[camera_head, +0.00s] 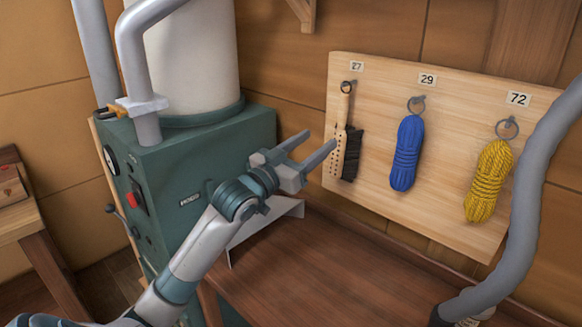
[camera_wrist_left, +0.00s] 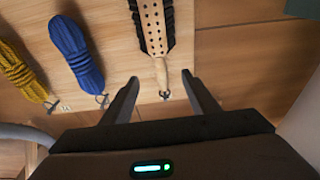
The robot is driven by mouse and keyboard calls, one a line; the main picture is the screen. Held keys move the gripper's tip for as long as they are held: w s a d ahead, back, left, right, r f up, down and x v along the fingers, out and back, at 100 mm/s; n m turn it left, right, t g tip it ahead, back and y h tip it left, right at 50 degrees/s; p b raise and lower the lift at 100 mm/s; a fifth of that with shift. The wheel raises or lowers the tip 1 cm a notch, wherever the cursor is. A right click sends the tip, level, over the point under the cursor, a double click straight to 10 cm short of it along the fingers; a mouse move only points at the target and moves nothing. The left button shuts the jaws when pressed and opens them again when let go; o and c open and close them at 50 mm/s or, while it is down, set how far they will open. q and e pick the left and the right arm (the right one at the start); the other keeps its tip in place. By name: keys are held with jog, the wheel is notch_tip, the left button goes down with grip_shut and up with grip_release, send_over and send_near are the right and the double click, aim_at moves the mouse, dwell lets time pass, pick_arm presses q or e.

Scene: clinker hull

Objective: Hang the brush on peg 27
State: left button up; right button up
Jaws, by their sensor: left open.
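The brush (camera_head: 347,140) hangs by its ring on peg 27 (camera_head: 347,85), at the left end of the wooden peg board. It has a pale wooden body and handle with dark bristles, and hangs handle up. My left gripper (camera_head: 321,141) is open and empty, just left of the brush in the head view. In the left wrist view the brush (camera_wrist_left: 153,30) hangs beyond the open fingers (camera_wrist_left: 160,80), with its handle end between them in the picture. I cannot tell whether a finger touches it. My right gripper does not show.
A blue rope coil (camera_head: 406,153) hangs under label 29 and a yellow rope coil (camera_head: 487,180) under label 72. A green machine (camera_head: 190,175) stands left of the board. A grey hose (camera_head: 540,170) crosses the right side. The brown bench top (camera_head: 330,270) is mostly clear.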

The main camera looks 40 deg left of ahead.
pick_arm(q)
jog(key=b+v, duration=0.2)
jog(key=v, duration=0.6)
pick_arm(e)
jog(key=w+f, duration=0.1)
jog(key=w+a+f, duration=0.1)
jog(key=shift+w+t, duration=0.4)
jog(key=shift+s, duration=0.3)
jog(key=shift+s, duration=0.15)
